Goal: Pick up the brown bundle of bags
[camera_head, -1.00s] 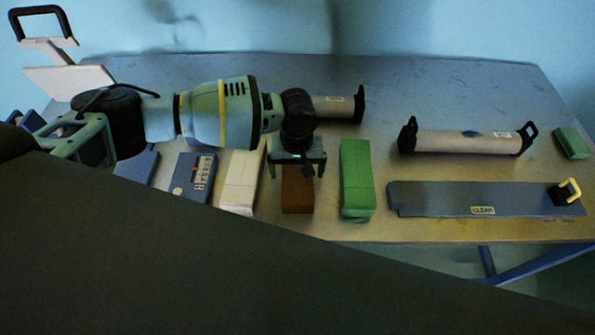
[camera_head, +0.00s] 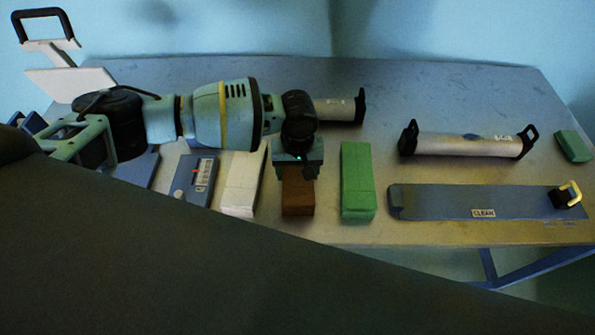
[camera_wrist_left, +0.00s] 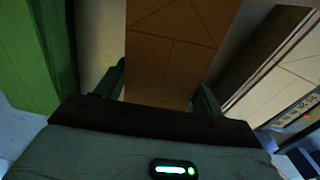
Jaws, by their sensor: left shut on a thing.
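The brown bundle of bags (camera_head: 298,200) lies on the table between a white bundle (camera_head: 242,182) and a green bundle (camera_head: 357,182). My left gripper (camera_head: 297,172) is over its far part and hides that part in the head view. In the left wrist view, the brown bundle (camera_wrist_left: 172,45) runs between the two fingers (camera_wrist_left: 162,88), and the gripper is shut on it. I cannot see any gap under the bundle. My right gripper is not in view.
A grey device (camera_head: 193,180) lies left of the white bundle. A roll with black end brackets (camera_head: 465,143) and a blue board marked CLEAN (camera_head: 440,203) lie to the right. A shorter roll (camera_head: 337,109) lies behind the gripper. A green block (camera_head: 573,146) sits at far right.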

